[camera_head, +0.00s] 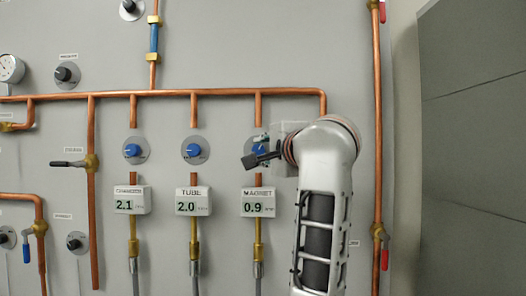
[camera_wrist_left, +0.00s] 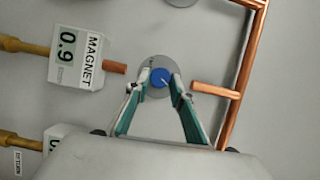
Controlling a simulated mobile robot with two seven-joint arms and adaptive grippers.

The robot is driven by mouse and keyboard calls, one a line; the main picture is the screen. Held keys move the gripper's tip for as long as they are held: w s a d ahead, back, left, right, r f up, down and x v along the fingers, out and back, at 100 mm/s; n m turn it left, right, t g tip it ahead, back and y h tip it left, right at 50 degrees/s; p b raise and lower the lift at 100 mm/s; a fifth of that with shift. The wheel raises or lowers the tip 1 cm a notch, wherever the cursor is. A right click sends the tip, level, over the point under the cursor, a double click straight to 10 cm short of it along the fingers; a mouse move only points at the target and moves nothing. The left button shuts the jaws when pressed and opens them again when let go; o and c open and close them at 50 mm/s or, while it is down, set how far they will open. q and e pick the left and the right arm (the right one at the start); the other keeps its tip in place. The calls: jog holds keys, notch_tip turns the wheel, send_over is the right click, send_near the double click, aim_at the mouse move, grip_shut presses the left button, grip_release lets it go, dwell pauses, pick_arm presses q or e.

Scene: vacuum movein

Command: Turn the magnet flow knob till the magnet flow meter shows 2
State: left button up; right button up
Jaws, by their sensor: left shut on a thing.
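The magnet flow meter (camera_head: 258,203) is a white box reading 0.9, on the grey panel; it also shows turned sideways in the left wrist view (camera_wrist_left: 80,57). The magnet flow knob (camera_wrist_left: 161,79) is blue with a white pointer line on a grey disc. In the head view the knob (camera_head: 257,148) is mostly hidden behind my left gripper (camera_head: 262,152). In the left wrist view the two teal-lined fingers (camera_wrist_left: 161,80) of my left gripper are closed on the knob's two sides. My right gripper is in neither view.
The chamber meter (camera_head: 130,200) reads 2.1 and the tube meter (camera_head: 193,202) reads 2.0, with blue knobs above them. Copper pipes (camera_head: 200,93) run across the panel. A vertical pipe with red handles (camera_head: 377,120) stands right of my arm.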

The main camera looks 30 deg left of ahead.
pick_arm(q)
jog(key=o, duration=1.1)
